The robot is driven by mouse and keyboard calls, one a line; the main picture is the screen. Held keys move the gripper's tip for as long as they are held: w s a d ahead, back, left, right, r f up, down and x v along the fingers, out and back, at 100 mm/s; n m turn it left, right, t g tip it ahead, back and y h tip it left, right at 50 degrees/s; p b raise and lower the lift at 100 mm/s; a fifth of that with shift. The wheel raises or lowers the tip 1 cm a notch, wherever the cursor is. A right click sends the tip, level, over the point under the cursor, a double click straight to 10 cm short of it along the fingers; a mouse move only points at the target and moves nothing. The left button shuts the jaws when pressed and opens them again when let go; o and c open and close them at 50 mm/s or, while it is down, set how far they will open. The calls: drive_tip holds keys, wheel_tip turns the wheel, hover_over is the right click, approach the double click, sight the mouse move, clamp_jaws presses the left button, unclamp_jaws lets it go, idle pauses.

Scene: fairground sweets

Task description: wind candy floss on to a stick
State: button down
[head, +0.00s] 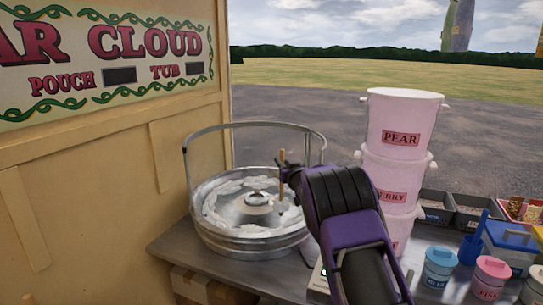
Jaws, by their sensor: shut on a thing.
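The candy floss machine is a round metal bowl (248,240) with a wire hoop above its rim, on the counter at the centre left. White candy floss (222,190) lies in a loose ring inside the bowl, around the spinner head (257,199) in the middle. My gripper (284,174) is over the right side of the bowl, shut on a thin tan stick (282,158). The stick stands roughly upright, and its upper part looks bare. Its lower end is hard to make out against the bowl. My arm hides part of the bowl's right side.
Stacked pink tubs (402,125) labelled PEAR and BERRY stand right of my arm. Small lidded pots (440,266), a blue-lidded box (513,238) and dark trays (475,208) crowd the right. A yellow panel wall (110,165) stands close on the left.

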drive_tip(key=s+a+b, duration=0.2)
drive_tip(key=s+a, duration=0.3)
drive_tip(key=a, duration=0.3)
drive_tip(key=w+a+b, duration=0.2)
drive_tip(key=w+a, duration=0.3)
drive_tip(key=a, duration=0.7)
drive_tip(key=s+d+b, duration=0.5)
drive_tip(key=d+b, duration=0.2)
drive_tip(key=d, duration=0.3)
drive_tip(key=shift+d, duration=0.15)
drive_tip(key=shift+s, duration=0.2)
